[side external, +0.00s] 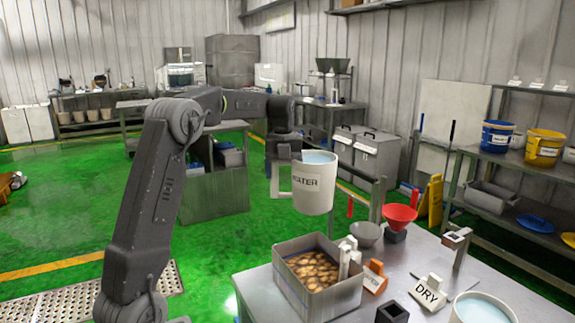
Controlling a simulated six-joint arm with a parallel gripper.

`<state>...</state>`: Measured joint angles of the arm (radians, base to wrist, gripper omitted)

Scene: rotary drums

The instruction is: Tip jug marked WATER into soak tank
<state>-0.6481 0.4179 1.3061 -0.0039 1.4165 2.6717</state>
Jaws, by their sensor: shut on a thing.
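The white jug marked WATER (318,190) is held up in the air in the side external view, above and behind the bench. It is roughly upright, and pale blue liquid shows at its top. My gripper (290,172) is at the left side of the jug, shut on it; the jaws are partly hidden. A grey square-walled tank (336,297) stands on the bench below the jug, with brown lumps inside. I cannot tell for sure that this is the soak tank. Another white round vessel with pale blue liquid (481,308) stands at the bench's lower right.
The metal bench (408,257) also bears a DRY sign (430,291), an orange-faced tag (375,277), a red funnel (399,216), a grey bowl (366,234) and a small dark block (392,312). A shelf at right holds a blue bucket (497,136) and a yellow bucket (543,148).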

